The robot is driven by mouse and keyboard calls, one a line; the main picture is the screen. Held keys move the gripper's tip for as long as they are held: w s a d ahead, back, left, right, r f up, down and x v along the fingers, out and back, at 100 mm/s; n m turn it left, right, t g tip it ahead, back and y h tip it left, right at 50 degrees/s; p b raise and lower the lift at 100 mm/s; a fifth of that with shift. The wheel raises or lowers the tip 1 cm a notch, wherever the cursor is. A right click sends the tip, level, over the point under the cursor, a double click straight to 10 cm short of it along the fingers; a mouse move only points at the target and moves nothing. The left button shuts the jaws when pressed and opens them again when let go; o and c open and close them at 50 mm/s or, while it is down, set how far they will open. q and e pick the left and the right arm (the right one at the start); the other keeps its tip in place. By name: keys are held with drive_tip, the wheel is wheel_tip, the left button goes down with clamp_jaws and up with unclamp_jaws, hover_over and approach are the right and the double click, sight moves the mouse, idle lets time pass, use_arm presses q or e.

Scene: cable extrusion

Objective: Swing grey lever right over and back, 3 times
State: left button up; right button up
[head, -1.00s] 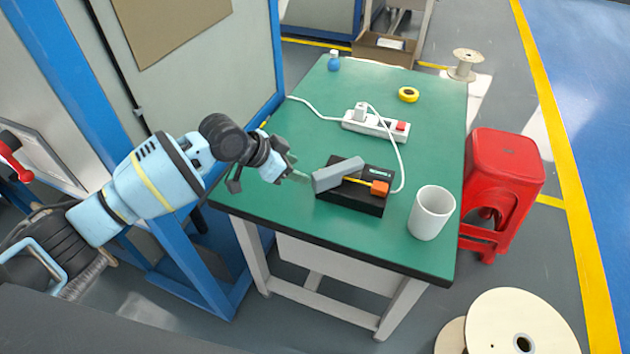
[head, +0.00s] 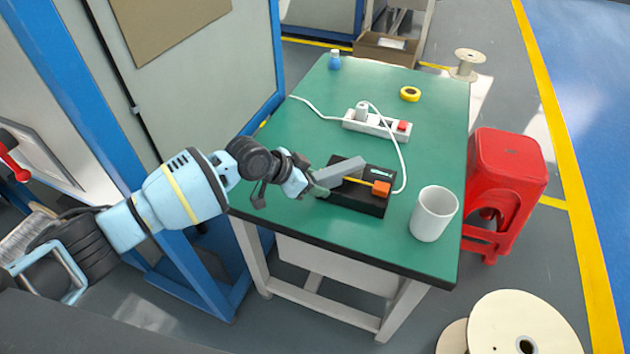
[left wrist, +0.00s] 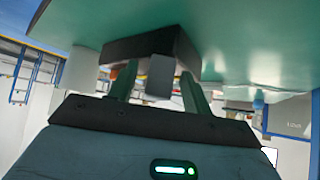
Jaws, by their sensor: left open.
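A yellow rod with an orange block (head: 381,188) sits at the box's right. My left gripper (head: 320,187) is at the lever's left end and partly covers it. In the left wrist view, the open fingers (left wrist: 160,88) stand on either side of the grey lever's end (left wrist: 160,77), with gaps showing beside it. The black box (left wrist: 150,45) is beyond them. My right gripper is not in view.
A white mug (head: 433,214) stands right of the box. A white power strip (head: 376,124) with a looping cable lies behind it. Yellow tape (head: 410,94) and a blue bottle (head: 334,60) are farther back. A red stool (head: 505,180) stands right of the table (head: 310,115).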

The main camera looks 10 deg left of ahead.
use_arm(q)
drive_tip(key=shift+w+d+f, duration=0.1)
drive_tip(key=shift+w+f, duration=0.05)
clamp_jaws()
idle(0.4)
